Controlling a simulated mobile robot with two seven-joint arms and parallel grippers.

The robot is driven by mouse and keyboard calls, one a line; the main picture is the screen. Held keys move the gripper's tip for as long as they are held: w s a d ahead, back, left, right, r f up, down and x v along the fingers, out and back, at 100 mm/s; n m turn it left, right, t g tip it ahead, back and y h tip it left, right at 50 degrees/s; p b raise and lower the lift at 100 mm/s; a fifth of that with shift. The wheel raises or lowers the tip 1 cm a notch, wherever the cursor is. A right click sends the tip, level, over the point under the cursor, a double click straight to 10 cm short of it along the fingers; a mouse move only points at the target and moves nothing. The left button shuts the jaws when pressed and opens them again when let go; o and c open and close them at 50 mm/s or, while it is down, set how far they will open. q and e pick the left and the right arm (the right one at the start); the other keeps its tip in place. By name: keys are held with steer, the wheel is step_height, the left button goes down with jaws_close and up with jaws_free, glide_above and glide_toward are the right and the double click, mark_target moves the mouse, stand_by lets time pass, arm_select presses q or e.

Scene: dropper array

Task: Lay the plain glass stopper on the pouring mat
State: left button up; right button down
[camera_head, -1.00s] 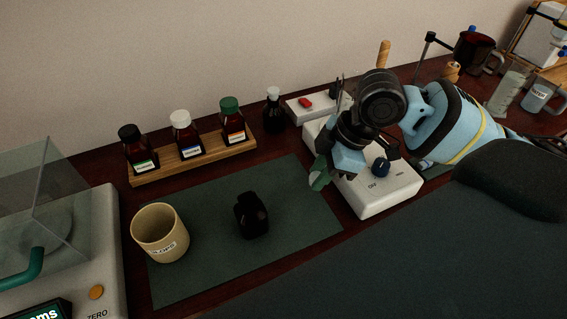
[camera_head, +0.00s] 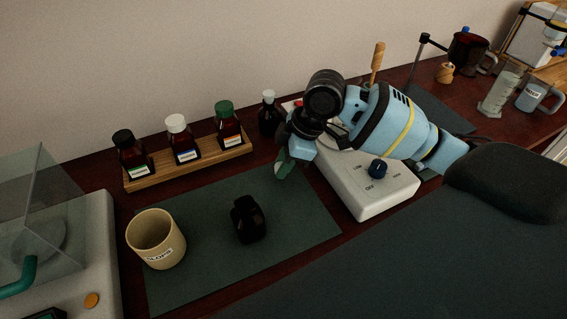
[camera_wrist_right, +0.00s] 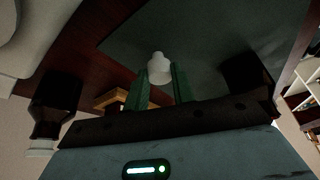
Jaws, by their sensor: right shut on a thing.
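The plain glass stopper (camera_wrist_right: 159,68) is a small pale, rounded piece held between the green fingertips of my right gripper (camera_wrist_right: 160,85) in the right wrist view. In the head view my right gripper (camera_head: 284,168) is over the back right part of the dark green pouring mat (camera_head: 300,225); its hand hides the stopper there. The mat also shows beyond the stopper in the wrist view (camera_wrist_right: 200,45), with a gap that I cannot measure. My left gripper is not in view.
A beige cup (camera_head: 157,240) and a small dark object (camera_head: 249,219) stand on the mat. A wooden rack (camera_head: 190,165) with three brown bottles and a dark white-topped bottle (camera_head: 269,113) are behind it. A white hotplate-like box (camera_head: 372,200) borders its right. The mat's right part is clear.

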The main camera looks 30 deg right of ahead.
steer(key=shift+f, duration=0.4)
steer(key=shift+f, duration=0.1)
steer(key=c, duration=1.2)
jaws_free()
steer(key=shift+o, duration=0.2)
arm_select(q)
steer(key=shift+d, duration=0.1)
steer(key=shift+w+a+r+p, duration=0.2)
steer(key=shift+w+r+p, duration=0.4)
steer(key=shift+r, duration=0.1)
arm_select(e)
steer(key=v, duration=1.2)
